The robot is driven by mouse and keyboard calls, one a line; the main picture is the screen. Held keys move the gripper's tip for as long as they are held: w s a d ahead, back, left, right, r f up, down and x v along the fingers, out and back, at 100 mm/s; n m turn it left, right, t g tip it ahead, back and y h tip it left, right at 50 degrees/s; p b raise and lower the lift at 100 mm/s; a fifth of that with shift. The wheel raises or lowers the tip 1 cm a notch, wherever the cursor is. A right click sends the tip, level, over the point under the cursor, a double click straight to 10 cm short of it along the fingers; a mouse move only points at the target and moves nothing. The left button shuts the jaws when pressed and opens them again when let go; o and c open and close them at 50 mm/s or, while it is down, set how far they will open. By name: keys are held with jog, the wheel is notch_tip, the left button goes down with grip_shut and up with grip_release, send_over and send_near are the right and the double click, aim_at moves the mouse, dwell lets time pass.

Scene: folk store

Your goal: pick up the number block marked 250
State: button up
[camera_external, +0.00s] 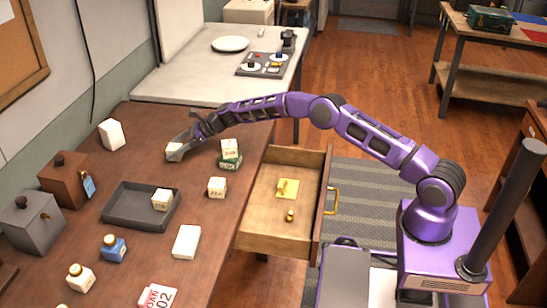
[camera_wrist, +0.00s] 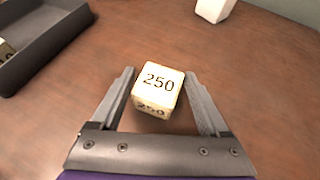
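The cream number block marked 250 (camera_wrist: 158,84) sits on the brown wooden table in the wrist view, with its number readable on the top and the near side. My gripper (camera_wrist: 160,75) is open, with one grey finger on each side of the block and narrow gaps showing between. In the external view my gripper (camera_external: 179,149) is low over the far part of the table, at the block (camera_external: 173,149), which it partly covers.
A dark tray (camera_external: 120,217) with another number block (camera_external: 161,199) lies nearer. A block stack (camera_external: 230,153) and a single block (camera_external: 216,187) stand to the right. A white block (camera_external: 112,134) stands behind left. An open drawer (camera_external: 262,231) juts out right.

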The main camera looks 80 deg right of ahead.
jog(key=c, duration=1.1)
